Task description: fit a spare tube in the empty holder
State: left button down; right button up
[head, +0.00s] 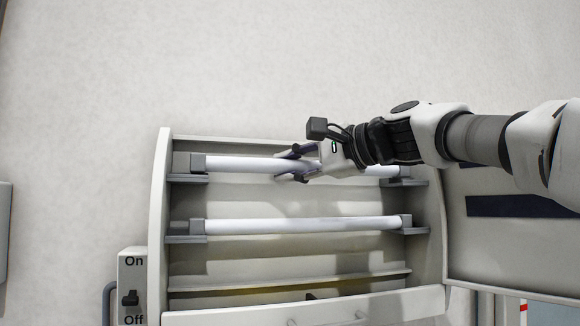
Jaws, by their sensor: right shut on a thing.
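My right gripper (294,164) is shut on the upper white tube (240,164), near the tube's middle. This tube lies level along the upper part of the fixture (158,210), its left end at the grey upper left holder (188,165). Its right end is by the upper right holder (402,178), partly hidden behind my gripper and wrist. I cannot tell whether the ends are fully seated. A second white tube (300,225) sits below it between the lower left holder (186,229) and the lower right holder (410,225). My left gripper is not in view.
A switch box (132,262) marked On and Off stands at the fixture's lower left. A pale panel with dark strips (520,206) lies to the right, under my right arm. A ledge (290,318) runs along the fixture's bottom. The wall above is bare.

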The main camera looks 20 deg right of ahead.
jog(key=shift+f, duration=0.4)
jog(key=o, duration=0.9)
jog(key=shift+o, duration=0.2)
